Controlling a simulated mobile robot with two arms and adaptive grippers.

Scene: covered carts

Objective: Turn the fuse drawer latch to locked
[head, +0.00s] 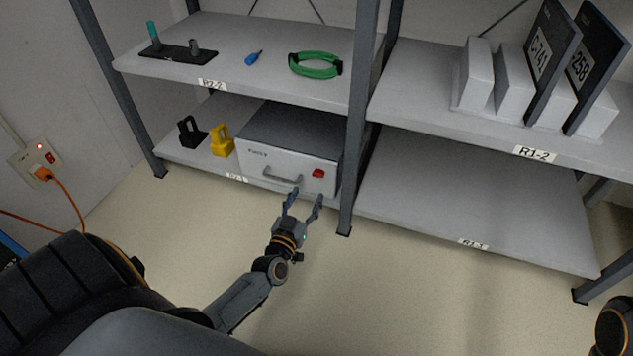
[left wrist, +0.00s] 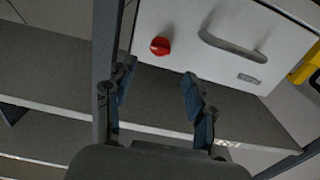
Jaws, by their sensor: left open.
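The fuse drawer (head: 262,158) is a grey-white box with a dark top on the lower left shelf. Its front has a handle and a red latch (head: 318,173) at the right end. In the left wrist view the latch is a round red knob (left wrist: 160,46) near the edge of the drawer front, beside the handle (left wrist: 232,48). My left gripper (head: 305,197) is open and empty, just in front of and below the latch. In the left wrist view its fingers (left wrist: 158,84) are spread, with the knob beyond the gap and not touched. My right gripper is not seen.
A black padlock (head: 191,134) and a yellow padlock (head: 221,142) stand left of the drawer. A grey rack post (head: 353,130) rises close to its right. The upper shelf (head: 230,72) overhangs it. The lower right shelf (head: 470,200) is bare.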

